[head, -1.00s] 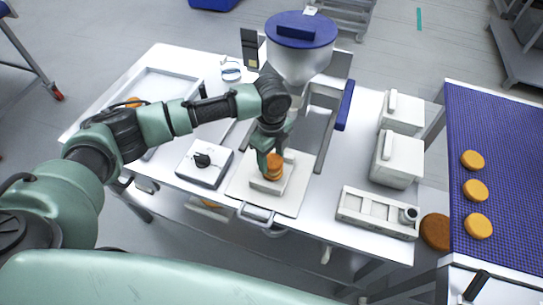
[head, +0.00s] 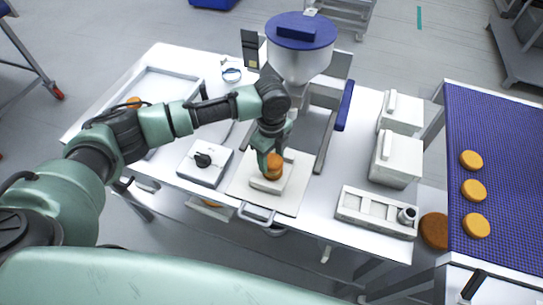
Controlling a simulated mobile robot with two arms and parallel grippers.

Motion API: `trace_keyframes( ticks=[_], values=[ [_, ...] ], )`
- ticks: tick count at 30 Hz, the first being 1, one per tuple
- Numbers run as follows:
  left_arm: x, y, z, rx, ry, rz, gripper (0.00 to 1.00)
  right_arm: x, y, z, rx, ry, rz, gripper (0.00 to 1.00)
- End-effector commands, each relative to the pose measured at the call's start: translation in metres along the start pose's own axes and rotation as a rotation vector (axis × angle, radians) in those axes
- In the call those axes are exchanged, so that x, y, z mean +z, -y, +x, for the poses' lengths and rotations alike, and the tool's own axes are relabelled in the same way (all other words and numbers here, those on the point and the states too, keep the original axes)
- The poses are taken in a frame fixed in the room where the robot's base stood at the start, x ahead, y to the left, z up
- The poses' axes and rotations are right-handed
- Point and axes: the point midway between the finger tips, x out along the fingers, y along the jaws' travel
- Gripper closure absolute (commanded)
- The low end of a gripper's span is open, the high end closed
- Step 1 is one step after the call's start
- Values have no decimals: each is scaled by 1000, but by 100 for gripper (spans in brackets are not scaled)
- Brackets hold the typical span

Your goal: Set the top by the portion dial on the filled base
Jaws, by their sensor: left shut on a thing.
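My left gripper (head: 272,160) points down and is shut on an orange-brown round top (head: 274,168), its fingers covering part of it. The top is over a small white block (head: 268,184) on a white board (head: 240,187) at the table's front. Whether a filled base lies under it, and whether they touch, I cannot tell. The portion dial (head: 203,160), a black knob on a white box, stands just left of the board. No top lies beside it. My right gripper is not in view.
A blue-lidded hopper (head: 300,55) stands behind the gripper. White boxes (head: 396,160) and a slotted white tray (head: 377,213) are to the right. Orange rounds (head: 473,190) lie on a blue belt (head: 500,150). A metal tray (head: 170,82) is at the left.

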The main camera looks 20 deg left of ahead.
Motion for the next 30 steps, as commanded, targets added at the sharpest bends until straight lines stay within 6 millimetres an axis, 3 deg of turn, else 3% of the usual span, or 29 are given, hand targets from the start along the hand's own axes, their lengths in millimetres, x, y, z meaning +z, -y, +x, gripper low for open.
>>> trace_keyframes(
  ticks=[30],
  values=[
    [0, 0, 13, 0, 0, 0, 63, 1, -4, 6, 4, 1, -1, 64]
  ],
)
